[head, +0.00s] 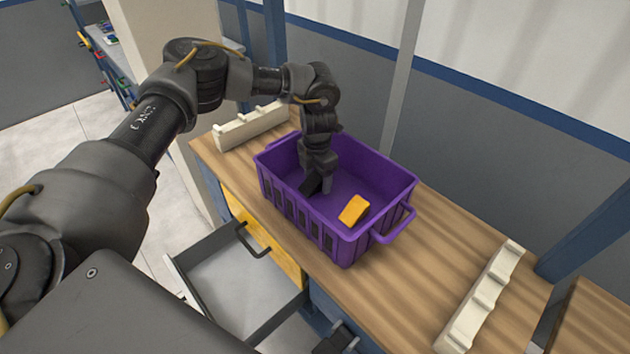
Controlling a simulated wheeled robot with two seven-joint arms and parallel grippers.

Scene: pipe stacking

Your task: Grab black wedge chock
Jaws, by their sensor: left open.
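My left gripper (320,187) reaches straight down into the purple crate (375,245), near its far-left part. Its jaws are open. A black piece (310,184), which looks like the black wedge chock, is at the fingertips on the left side. It is dark like the gripper, so I cannot tell whether the fingers touch it. A yellow-orange block (354,210) lies in the crate to the right of the gripper. A dark part at the bottom edge (338,339) seems to be my right gripper, mostly out of the picture.
The crate stands on a wooden worktop (440,255). A cream notched rack (250,127) stands behind it at left, another (482,300) at right. An open grey drawer (235,285) juts out below the worktop. Worktop between crate and right rack is clear.

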